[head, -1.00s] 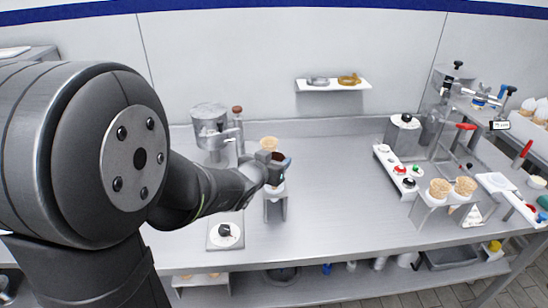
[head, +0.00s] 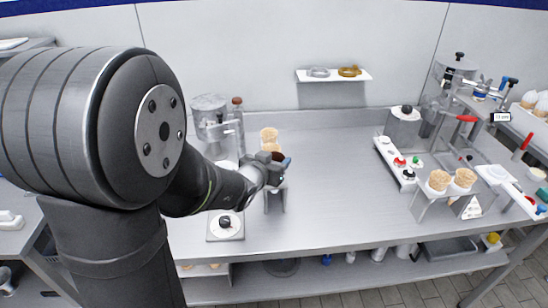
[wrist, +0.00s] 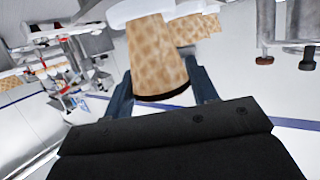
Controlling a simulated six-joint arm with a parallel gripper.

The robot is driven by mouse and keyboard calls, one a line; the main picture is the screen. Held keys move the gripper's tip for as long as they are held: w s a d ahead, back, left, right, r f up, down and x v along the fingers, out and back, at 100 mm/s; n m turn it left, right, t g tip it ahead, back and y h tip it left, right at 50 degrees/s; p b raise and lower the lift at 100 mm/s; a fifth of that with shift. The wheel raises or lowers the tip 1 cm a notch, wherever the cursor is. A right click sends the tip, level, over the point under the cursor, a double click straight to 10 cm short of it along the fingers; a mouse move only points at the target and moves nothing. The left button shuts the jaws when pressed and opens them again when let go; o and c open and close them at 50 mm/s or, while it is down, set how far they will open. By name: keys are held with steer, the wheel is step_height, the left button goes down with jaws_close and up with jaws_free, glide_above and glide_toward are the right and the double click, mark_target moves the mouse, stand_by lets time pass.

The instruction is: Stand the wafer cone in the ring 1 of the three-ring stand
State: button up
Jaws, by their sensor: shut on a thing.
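The wafer cone (wrist: 155,50) is between the two fingers of my gripper (wrist: 162,88) in the wrist view, its dark open mouth towards the camera. My gripper (head: 277,172) is shut on it; in the head view the dark mouth (head: 279,156) faces up. The three-ring stand (head: 275,202) appears to be the metal stand under and behind my gripper. A white ring (wrist: 130,12) overlaps the cone's far end in the wrist view. I cannot tell how deep the cone sits in it. Another cone (wrist: 192,30) is close beside it, and pale cones (head: 269,134) show just behind my gripper.
On the right stand a rack with two cones (head: 463,177) and a white button panel (head: 398,162). The middle of the counter is clear.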

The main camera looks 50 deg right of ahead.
steer(key=shift+f, duration=1.45)
steer(key=o, duration=0.8)
steer(key=shift+c, duration=0.2)
steer(key=v, duration=1.7)
steer(key=shift+a+r, duration=0.2)
steer(key=shift+d, duration=0.1)
steer(key=x, duration=1.6)
steer(key=shift+f, duration=0.15)
